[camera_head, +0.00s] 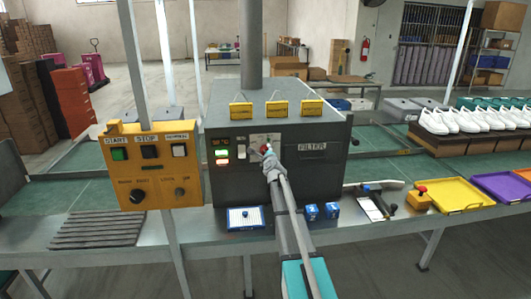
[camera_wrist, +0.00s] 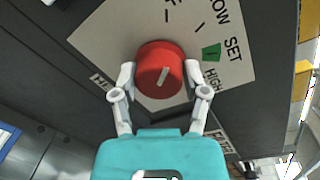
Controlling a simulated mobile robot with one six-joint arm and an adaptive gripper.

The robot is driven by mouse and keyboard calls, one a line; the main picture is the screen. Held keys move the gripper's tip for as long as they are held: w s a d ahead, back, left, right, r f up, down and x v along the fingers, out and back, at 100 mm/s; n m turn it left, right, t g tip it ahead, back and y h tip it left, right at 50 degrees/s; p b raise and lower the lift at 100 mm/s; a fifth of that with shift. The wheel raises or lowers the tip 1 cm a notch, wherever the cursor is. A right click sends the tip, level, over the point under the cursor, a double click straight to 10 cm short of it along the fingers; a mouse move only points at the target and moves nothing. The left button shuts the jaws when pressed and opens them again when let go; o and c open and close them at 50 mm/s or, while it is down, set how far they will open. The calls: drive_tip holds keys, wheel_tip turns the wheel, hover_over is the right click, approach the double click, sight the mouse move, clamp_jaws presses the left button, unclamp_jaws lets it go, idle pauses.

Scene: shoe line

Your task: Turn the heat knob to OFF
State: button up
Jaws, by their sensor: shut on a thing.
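The red heat knob (camera_wrist: 160,68) sits on a pale dial plate (camera_wrist: 112,32) on the dark front of the grey heater box (camera_head: 228,180). In the wrist view the plate reads LOW, SET and HIGH on the right. Part of the OFF lettering shows at the top edge. A green mark (camera_wrist: 211,53) is beside SET. The knob has a short white line, slanted; which end points is unclear. My gripper (camera_wrist: 160,74) has a finger on either side of the knob and is shut on it. In the head view my gripper (camera_head: 267,152) mostly hides the knob.
A yellow panel (camera_head: 152,190) with START and STOP buttons stands left of the box. Yellow tags (camera_head: 280,108) stand on the box top.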

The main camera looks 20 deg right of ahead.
drive_tip(key=n, duration=0.3)
drive_tip(key=shift+w+n, duration=0.15)
drive_tip(key=shift+n, duration=0.25)
idle(0.4)
drive_tip(key=o, duration=1.1)
drive_tip(key=shift+o, duration=0.2)
drive_tip(key=shift+f, duration=0.1)
